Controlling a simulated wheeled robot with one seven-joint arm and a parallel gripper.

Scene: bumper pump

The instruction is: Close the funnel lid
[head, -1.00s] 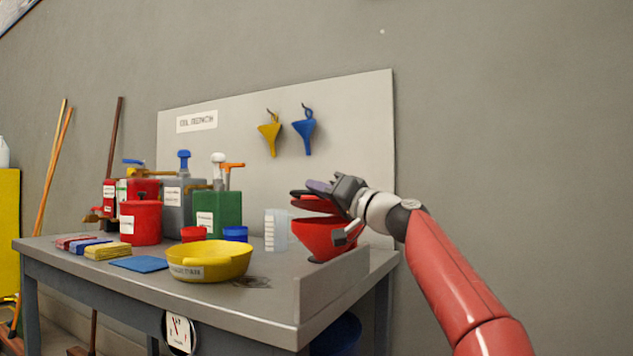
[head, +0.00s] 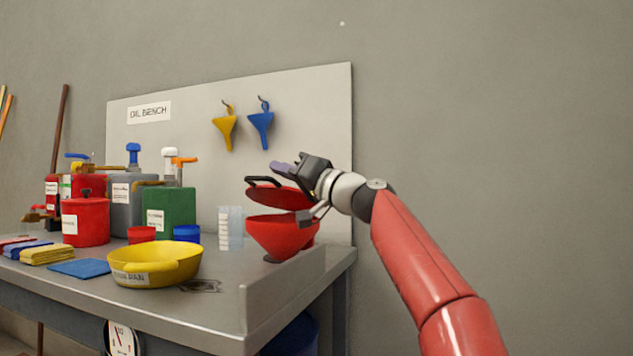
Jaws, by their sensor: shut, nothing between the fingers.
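The red funnel (head: 283,235) stands at the right end of the bench. Its red lid (head: 281,197) is partly open, tilted above the bowl with a dark gap between them, and has a black handle (head: 264,181) on top. My gripper (head: 283,168) is shut and empty, just above the lid and to the right of the handle, with its fingertips pointing left. I cannot tell whether it touches the lid. The gripper body and wrist hide part of the lid's right side.
A clear measuring cup (head: 230,228) stands left of the funnel, and a yellow drain pan (head: 155,265) sits in front. Red, grey and green containers crowd the back left. A yellow funnel (head: 225,128) and a blue funnel (head: 262,126) hang on the back panel (head: 310,110).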

